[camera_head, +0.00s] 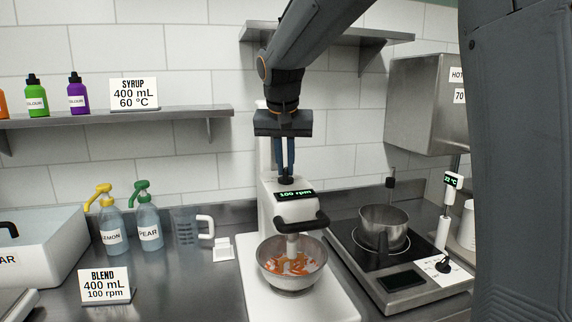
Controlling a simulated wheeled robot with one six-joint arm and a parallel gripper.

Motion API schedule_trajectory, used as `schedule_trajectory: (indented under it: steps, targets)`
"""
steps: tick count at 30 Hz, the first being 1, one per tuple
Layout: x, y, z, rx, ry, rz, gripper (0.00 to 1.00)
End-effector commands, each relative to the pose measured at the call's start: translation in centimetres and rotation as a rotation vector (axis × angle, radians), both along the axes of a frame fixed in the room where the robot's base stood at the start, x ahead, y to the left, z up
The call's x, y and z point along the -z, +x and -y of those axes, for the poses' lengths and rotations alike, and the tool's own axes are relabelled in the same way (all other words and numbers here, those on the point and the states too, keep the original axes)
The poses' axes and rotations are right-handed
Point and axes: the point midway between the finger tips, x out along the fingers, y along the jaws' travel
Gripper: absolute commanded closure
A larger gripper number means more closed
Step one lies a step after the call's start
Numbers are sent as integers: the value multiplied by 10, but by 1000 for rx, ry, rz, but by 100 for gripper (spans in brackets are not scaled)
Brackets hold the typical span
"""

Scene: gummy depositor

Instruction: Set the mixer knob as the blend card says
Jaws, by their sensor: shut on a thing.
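The white stand mixer (296,207) stands in the middle of the counter. Its display (294,194) reads 100 rpm. My gripper (286,174) points straight down over the mixer top, shut on the dark mixer knob (286,181), which its fingers partly hide. The blend card (105,285) at the lower left reads BLEND, 400 mL, 100 rpm. A metal bowl (290,277) with orange pieces in it sits under the mixer head.
A hot plate (400,290) with a metal pot (383,228) stands right of the mixer. Left are a measuring jug (187,227), the lemon bottle (112,232) and the pear bottle (148,229). A syrup card (133,94) stands on the wall shelf.

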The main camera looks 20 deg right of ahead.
Motion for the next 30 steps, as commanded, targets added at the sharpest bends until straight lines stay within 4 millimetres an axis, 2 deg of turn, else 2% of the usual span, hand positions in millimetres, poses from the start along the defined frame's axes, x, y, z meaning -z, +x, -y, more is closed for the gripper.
schedule_trajectory:
  steps: [17, 18, 21, 30]
  targets:
    - [1, 0, 0, 38, 1, -3, 100]
    - [1, 0, 0, 38, 1, -3, 88]
    - [1, 0, 0, 37, 0, -2, 71]
    - [0, 0, 0, 37, 0, -1, 71]
